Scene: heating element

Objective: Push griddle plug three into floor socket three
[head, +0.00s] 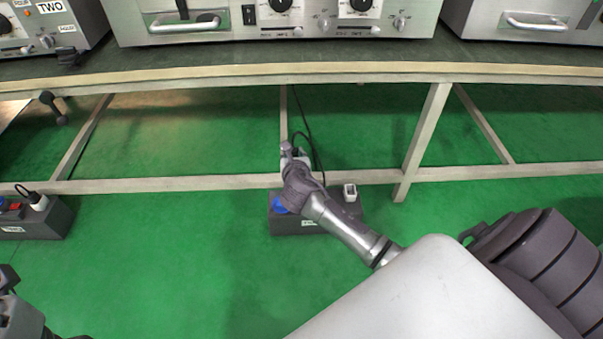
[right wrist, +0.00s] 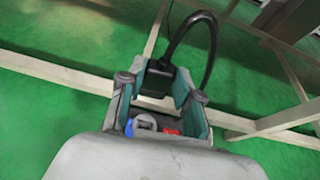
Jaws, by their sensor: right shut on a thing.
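My right gripper (head: 288,152) is over the back left part of a dark floor socket box (head: 345,222) under the table. In the right wrist view my right gripper (right wrist: 160,95) is shut on a black plug (right wrist: 165,78), whose black cable loops up and right. Below the plug, between the fingers, a grey socket face (right wrist: 147,124) shows with blue and red parts beside it. I cannot tell whether the plug touches the socket. The box's label is too small to read. Part of my left gripper (head: 12,300) shows at the lower left edge, its fingers unclear.
A table frame with a low rail (head: 450,173) and a leg (head: 422,140) runs behind the box. Griddles (head: 270,25) stand on the table. The green floor between the boxes is clear.

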